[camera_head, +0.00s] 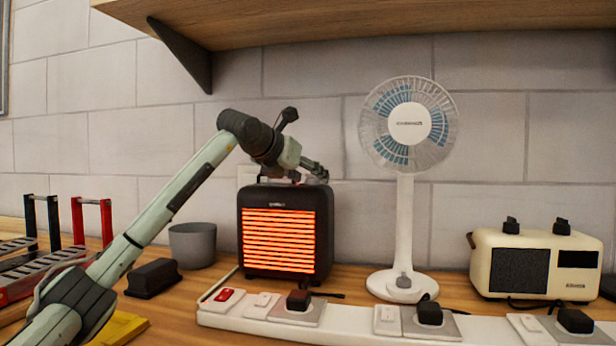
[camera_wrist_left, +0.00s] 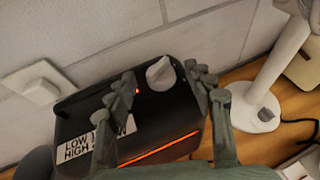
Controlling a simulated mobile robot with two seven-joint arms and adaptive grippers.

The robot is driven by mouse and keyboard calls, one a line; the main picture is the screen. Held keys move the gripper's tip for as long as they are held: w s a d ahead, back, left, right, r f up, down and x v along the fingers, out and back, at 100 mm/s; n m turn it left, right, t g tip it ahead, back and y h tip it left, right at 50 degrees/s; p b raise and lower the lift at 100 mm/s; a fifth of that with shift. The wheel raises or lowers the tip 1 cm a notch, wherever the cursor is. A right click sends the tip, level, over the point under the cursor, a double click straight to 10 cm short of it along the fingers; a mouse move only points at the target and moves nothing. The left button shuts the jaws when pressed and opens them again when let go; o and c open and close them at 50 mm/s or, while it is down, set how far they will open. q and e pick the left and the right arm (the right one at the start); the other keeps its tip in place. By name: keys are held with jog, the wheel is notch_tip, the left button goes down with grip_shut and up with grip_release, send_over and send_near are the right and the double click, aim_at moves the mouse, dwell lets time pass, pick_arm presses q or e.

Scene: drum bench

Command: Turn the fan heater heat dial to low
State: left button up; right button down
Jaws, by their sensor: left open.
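The black fan heater (camera_head: 286,194) stands on the bench near the wall, its front grille glowing orange. Its top shows in the left wrist view (camera_wrist_left: 76,103), with a pale grey heat dial (camera_wrist_left: 160,73) and a small red light near it. A white label (camera_wrist_left: 78,146) reading LOW and HIGH is partly covered by a finger. My left gripper (camera_head: 316,172) is over the heater's top. In the left wrist view its open fingers (camera_wrist_left: 160,84) are on either side of the dial, apart from it as far as I can see. The dial's exact setting is unclear. My right gripper is not in view.
A white desk fan (camera_head: 405,230) stands right of the heater, and a cream radio (camera_head: 487,264) farther right. A grey cup (camera_head: 192,246) is to the left. A white power strip (camera_head: 345,327) with several plugs lies in front. A wooden shelf (camera_head: 380,20) hangs above.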

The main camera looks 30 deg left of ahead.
pick_arm(q)
jog(key=v, duration=1.1)
jog(key=shift+s, duration=0.3)
